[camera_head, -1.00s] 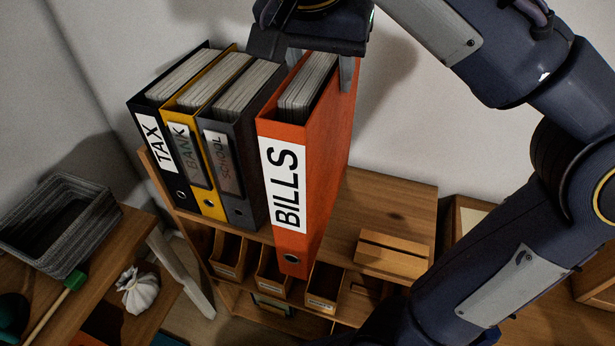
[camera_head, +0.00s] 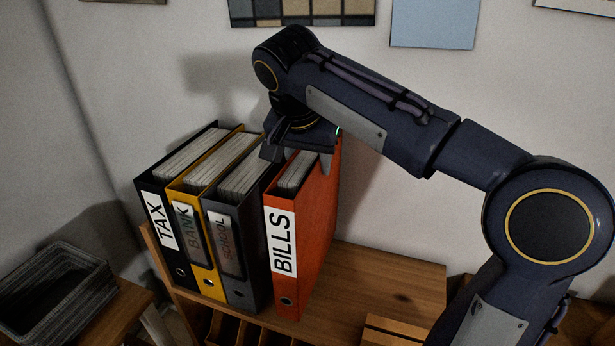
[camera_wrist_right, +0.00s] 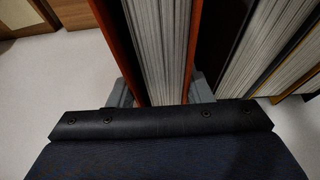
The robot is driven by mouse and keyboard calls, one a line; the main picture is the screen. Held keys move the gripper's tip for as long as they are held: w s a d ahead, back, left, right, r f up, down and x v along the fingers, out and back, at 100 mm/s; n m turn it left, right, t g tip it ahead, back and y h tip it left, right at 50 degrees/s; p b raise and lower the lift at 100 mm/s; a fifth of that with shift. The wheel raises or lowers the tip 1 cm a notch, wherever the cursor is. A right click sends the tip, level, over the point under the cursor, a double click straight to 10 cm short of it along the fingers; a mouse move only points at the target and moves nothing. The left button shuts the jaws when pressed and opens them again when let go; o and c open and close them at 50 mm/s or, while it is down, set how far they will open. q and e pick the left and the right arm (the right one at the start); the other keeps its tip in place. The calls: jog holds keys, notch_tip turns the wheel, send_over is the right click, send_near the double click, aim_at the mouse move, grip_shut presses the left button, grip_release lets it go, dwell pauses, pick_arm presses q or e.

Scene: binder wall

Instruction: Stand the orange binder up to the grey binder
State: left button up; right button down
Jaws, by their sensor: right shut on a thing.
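The orange binder (camera_head: 310,222), labelled BILLS, stands upright on the wooden shelf top, just right of the grey binder (camera_head: 234,262), labelled SCHOOL. A narrow dark gap shows between their spines; I cannot tell whether they touch farther back. My right gripper (camera_head: 298,160) is over the top of the orange binder, shut on its upper edges. In the right wrist view the gripper's fingers (camera_wrist_right: 160,90) sit on both sides of the orange binder (camera_wrist_right: 121,40), with its pages between them. My left gripper is not in view.
A yellow binder (camera_head: 197,240) labelled BANK and a black binder (camera_head: 164,232) labelled TAX stand left of the grey one. A grey basket (camera_head: 55,290) stands at the left.

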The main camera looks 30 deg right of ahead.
jog(key=shift+w+d+f, duration=0.1)
jog(key=shift+w+f, duration=0.25)
jog(key=shift+a+x, duration=0.2)
jog(key=shift+x, duration=0.75)
jog(key=shift+a+x, duration=0.2)
jog(key=shift+x, duration=0.75)
jog(key=shift+s+f, duration=0.15)
jog(key=shift+f, duration=0.1)
jog(key=c, duration=0.7)
grip_release()
jog(key=shift+f, duration=0.1)
jog(key=p+v, duration=0.1)
jog(key=v, duration=1.1)
